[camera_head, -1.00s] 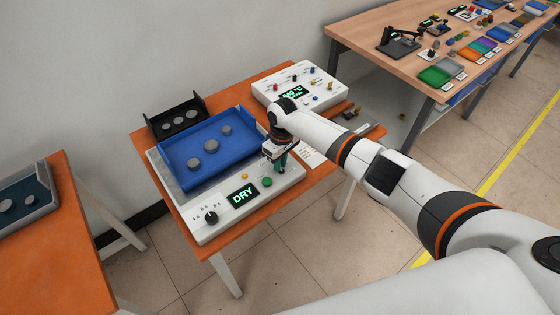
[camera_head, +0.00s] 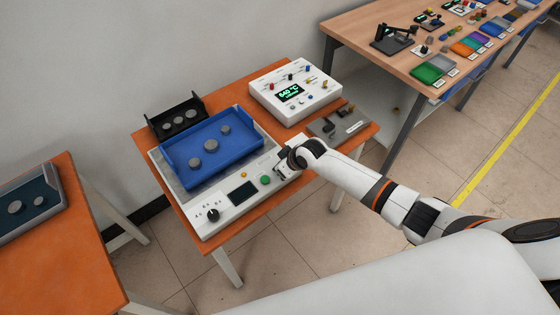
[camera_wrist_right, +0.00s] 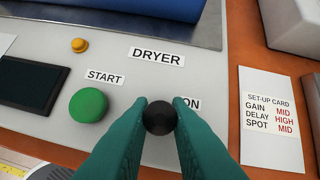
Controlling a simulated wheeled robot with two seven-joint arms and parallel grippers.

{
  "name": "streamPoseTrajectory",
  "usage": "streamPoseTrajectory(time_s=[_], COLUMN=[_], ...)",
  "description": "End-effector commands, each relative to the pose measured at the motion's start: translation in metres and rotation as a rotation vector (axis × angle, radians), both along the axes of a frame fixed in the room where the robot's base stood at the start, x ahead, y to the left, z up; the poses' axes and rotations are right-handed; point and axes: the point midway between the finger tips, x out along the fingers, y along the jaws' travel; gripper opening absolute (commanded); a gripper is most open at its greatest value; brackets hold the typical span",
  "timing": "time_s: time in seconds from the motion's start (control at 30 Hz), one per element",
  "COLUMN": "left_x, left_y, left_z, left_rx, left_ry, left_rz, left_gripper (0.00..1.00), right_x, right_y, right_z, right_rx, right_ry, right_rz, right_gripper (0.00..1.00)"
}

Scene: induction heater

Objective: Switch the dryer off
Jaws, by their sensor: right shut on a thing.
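The dryer (camera_head: 225,215) is a light grey panel on the orange table, with a blue tray on top. Its display (camera_head: 242,193) is dark; the dark screen also shows in the right wrist view (camera_wrist_right: 30,83). The green START button (camera_head: 265,180) is beside it. My right gripper (camera_wrist_right: 160,108) is shut on the black ball-ended switch (camera_wrist_right: 160,118), its teal fingers on both sides. A partly covered label reading "ON" is just right of the switch. In the head view my right wrist hides the switch. My left gripper is not in view.
The blue tray (camera_head: 178,176) holds grey discs. A black rack (camera_head: 152,127) is behind it. A white box with a green readout (camera_head: 272,104) stands to the right. A set-up card (camera_wrist_right: 245,150) lies right of the dryer. Another orange table (camera_head: 75,240) is at left.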

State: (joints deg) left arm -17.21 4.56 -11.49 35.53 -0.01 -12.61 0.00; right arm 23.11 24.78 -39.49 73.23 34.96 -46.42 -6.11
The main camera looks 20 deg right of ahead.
Motion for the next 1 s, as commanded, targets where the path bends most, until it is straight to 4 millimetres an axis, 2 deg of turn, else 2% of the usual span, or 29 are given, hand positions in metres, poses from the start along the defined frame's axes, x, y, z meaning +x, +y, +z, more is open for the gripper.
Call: streamPoseTrajectory(time_s=[0.4, 0.9, 0.93, 1.0], left_x=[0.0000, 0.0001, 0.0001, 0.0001], left_y=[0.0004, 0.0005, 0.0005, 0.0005], left_z=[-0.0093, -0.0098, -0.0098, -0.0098], left_rx=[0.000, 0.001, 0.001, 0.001], left_ry=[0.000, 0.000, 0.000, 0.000], left_rz=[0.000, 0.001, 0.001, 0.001], left_gripper=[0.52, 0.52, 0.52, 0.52], right_x=[-0.0051, -0.0049, -0.0050, -0.0051], right_y=[-0.0024, -0.0027, -0.0026, -0.0026], right_z=[-0.0027, -0.0018, -0.0018, -0.0020], right_rx=[0.062, 0.070, 0.070, 0.069], right_ry=[-0.173, -0.193, -0.193, -0.192], right_rz=[-0.001, -0.001, -0.001, -0.001], right_gripper=[0.00, 0.00, 0.18, 0.30])
